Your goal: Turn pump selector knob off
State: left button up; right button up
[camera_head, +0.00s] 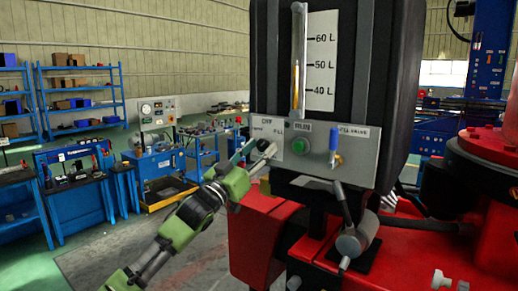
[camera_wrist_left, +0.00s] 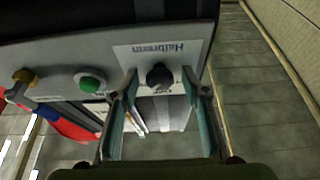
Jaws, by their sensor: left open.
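A black round knob (camera_wrist_left: 159,76) shows in the left wrist view, between my left gripper's two fingers. In the head view my gripper hides most of the knob's place. My left gripper (camera_head: 255,150) is open at the panel's left side, its fingers pointing at it. In the wrist view the fingertips (camera_wrist_left: 159,88) lie either side of the knob; I cannot tell whether they touch it. The knob's pointing direction is unclear. My right gripper is out of view.
A green button (camera_head: 299,146) and a blue-handled fill valve (camera_head: 334,143) sit right of the gripper. A grey lever (camera_head: 346,215) stands below the panel on the red machine (camera_head: 265,237). Blue shelves and benches (camera_head: 75,185) are far off left.

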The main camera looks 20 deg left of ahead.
pick_arm(q)
jog(key=c, duration=1.1)
